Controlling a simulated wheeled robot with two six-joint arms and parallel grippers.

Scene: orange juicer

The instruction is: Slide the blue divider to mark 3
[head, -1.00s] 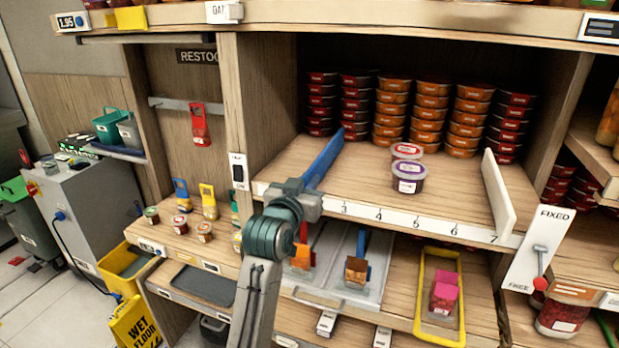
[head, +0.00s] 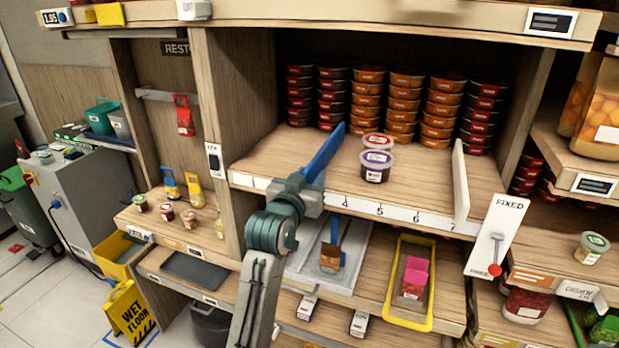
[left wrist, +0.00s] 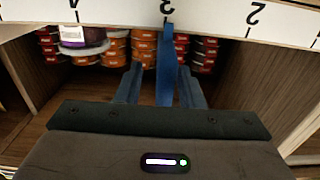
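The blue divider (head: 326,152) stands upright on the middle shelf, running back from its front edge. In the left wrist view the divider (left wrist: 168,60) lines up with the mark 3 (left wrist: 166,6) on the white number strip (head: 400,214). My left gripper (head: 306,190) is at the divider's front end and hides part of the strip in the head view. In the left wrist view its two fingers (left wrist: 160,85) stand on either side of the divider, with a visible gap, so it looks open. My right gripper is not in view.
Stacked tubs (head: 368,95) fill the shelf's back. A white divider (head: 460,185) stands near mark 7. The FIXED lever plate (head: 497,235) has its red knob down.

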